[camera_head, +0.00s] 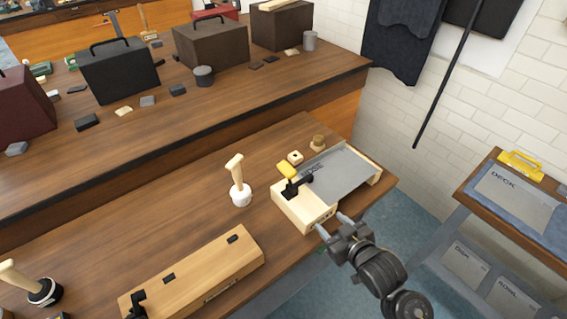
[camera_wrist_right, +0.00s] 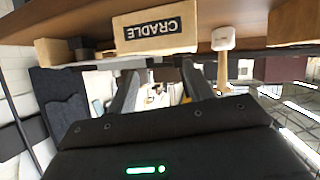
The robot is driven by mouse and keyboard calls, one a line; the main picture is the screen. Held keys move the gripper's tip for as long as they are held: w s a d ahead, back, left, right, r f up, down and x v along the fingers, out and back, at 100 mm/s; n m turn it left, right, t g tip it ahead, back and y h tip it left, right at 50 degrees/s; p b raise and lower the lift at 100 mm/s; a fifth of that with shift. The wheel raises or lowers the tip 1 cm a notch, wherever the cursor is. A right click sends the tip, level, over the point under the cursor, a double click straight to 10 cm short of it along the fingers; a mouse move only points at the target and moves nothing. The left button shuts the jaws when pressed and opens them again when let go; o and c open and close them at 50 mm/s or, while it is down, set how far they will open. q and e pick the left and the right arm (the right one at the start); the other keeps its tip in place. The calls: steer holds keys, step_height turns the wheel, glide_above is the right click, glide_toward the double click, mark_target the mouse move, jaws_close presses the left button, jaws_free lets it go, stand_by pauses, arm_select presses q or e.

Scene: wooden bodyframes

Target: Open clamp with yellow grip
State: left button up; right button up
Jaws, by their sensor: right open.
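The black toggle clamp (camera_head: 292,190) with a yellow grip (camera_head: 287,171) is mounted on the wooden cradle (camera_head: 302,212), near its left end. The grip stands up and leans left, and the black arm reaches right toward the grey panel (camera_head: 342,170) in the cradle. My right gripper (camera_head: 333,224) is open and empty at the cradle's front side, below and right of the clamp. In the right wrist view its two fingers (camera_wrist_right: 158,84) are spread, with the cradle's labelled front, upside down, beyond them. The clamp is not clearly visible there. My left gripper is not in view.
A white-headed mallet (camera_head: 240,193) stands left of the cradle. A long wooden block (camera_head: 195,272) with black fittings lies at the front left. Small wooden pieces (camera_head: 295,157) sit behind the clamp. A side table with a panel marked deck (camera_head: 517,198) stands at right.

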mark_target(280, 162)
steer(key=w+a+r+n+t+y, duration=0.1)
steer(key=w+a+r+y, duration=0.1)
steer(key=r, duration=0.1)
steer(key=w+a+r+n+y, duration=0.1)
steer(key=w+a+r, duration=0.1)
steer(key=r, duration=0.1)
steer(key=w+a+r+n+t+y, duration=0.1)
steer(key=a+r+y, duration=0.1)
steer(key=a+r, duration=0.1)
steer(key=shift+w+n+t+y, duration=0.3)
steer(key=shift+w, duration=0.1)
steer(key=p+x, duration=0.2)
steer(key=x, duration=0.8)
steer(key=shift+p, duration=0.3)
jaws_close()
